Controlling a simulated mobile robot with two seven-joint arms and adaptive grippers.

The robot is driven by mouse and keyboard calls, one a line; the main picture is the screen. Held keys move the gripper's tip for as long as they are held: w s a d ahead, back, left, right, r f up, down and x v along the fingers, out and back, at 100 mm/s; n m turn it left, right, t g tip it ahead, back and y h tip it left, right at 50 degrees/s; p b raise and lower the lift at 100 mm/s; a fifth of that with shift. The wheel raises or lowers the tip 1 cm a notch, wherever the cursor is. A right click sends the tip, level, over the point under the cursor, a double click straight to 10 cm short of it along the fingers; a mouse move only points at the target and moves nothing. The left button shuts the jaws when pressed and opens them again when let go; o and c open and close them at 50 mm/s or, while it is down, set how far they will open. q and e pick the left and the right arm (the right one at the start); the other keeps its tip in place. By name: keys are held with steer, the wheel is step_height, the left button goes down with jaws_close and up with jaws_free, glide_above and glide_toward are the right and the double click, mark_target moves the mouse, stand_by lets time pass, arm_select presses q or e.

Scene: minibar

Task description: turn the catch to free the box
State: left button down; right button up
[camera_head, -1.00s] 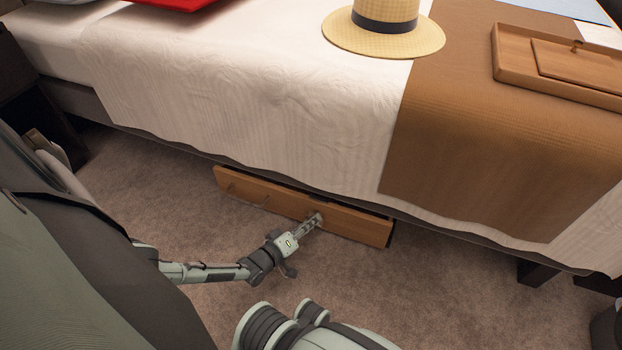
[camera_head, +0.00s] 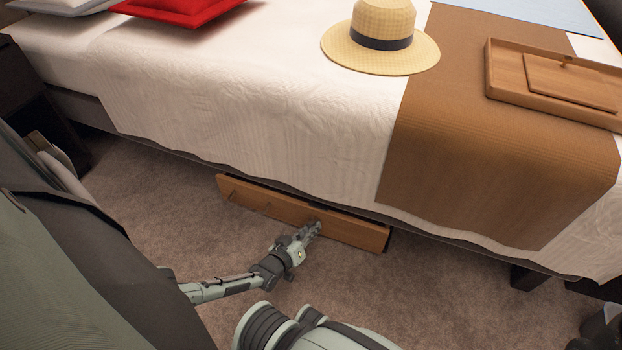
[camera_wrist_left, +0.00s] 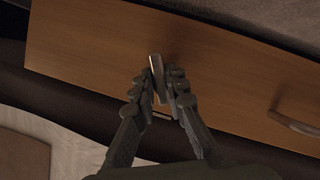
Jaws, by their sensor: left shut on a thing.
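A long wooden box (camera_head: 262,205) with a flat front sits low under the bed's edge, close to the carpet. Its front also fills much of the left wrist view (camera_wrist_left: 80,45). My left gripper (camera_head: 316,228) is at the right half of this front. In the left wrist view its two fingers (camera_wrist_left: 162,82) are closed around a small, light metal-like catch (camera_wrist_left: 156,68) that stands out from the wood. The fingers hide most of the catch, so its exact angle is hard to tell.
The bed (camera_head: 290,150) overhangs the box, its cover hanging down in front. On top are a straw hat (camera_head: 383,38), a wooden tray (camera_head: 505,85) and a red cushion (camera_head: 180,8). A dark nightstand (camera_head: 30,80) stands at left. Carpet (camera_head: 440,300) in front is clear.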

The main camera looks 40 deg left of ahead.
arm_select(q)
steer(key=shift+m+y+p, duration=0.35)
steer(key=shift+m+y, duration=0.15)
stand_by(0.3)
steer(key=c, duration=1.5)
jaws_free()
steer(key=shift+c, duration=0.2)
steer(key=v, duration=1.2)
steer(key=shift+r, duration=0.25)
